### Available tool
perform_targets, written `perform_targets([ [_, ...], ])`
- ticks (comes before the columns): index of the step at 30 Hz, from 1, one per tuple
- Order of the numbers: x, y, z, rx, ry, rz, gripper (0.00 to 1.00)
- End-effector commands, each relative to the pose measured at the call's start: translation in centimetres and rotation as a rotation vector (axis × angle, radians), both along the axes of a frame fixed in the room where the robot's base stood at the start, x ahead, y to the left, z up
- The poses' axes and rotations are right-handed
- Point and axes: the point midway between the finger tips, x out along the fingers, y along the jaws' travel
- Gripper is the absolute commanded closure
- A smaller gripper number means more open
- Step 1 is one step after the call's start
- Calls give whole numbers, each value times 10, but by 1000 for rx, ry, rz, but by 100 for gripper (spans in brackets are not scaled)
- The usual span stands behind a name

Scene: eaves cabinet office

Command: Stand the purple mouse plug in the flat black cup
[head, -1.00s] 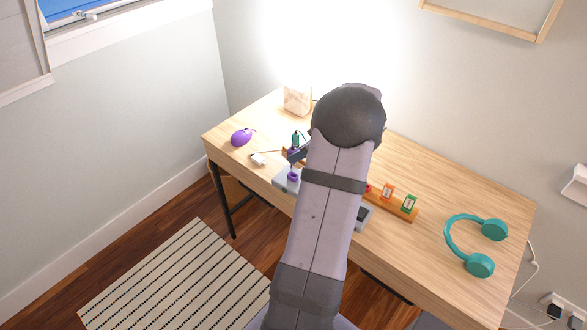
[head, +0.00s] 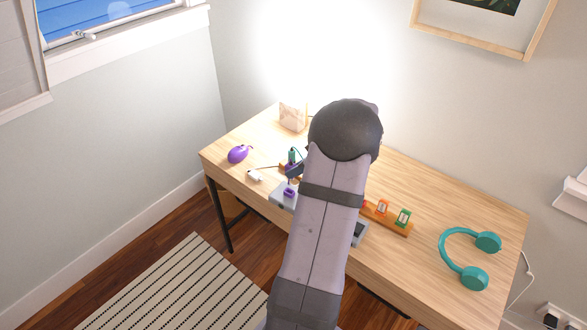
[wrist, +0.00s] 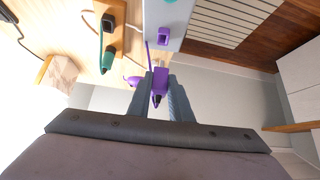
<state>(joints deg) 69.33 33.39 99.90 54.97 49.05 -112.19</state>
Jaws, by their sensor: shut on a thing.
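In the wrist view my gripper (wrist: 160,74) is shut on a purple plug (wrist: 158,88) with a dark tip. A thin purple cord runs beside it. The purple mouse (head: 238,154) lies at the left of the desk in the head view; part of it shows in the wrist view (wrist: 133,80). A black cup-like piece (wrist: 108,22) sits on a wooden rail (wrist: 117,42), with a teal plug (wrist: 107,58) at it. I cannot tell if this is the flat black cup. In the head view my arm hides much of this area.
A grey box (head: 281,197) bears a purple piece (head: 289,192); both show in the wrist view. An orange rail (head: 392,222) with orange and green pieces and teal headphones (head: 448,258) are right. The desk between rail and headphones is clear.

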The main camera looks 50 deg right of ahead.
Motion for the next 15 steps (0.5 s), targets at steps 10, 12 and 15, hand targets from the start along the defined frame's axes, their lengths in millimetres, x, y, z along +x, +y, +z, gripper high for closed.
perform_targets([
  [10, -1, -58, -26, -3, 0, -51, 100],
  [12, 3, -72, -25, -4, -1, -66, 100],
  [15, 7, -89, -16, -5, -1, -87, 100],
])
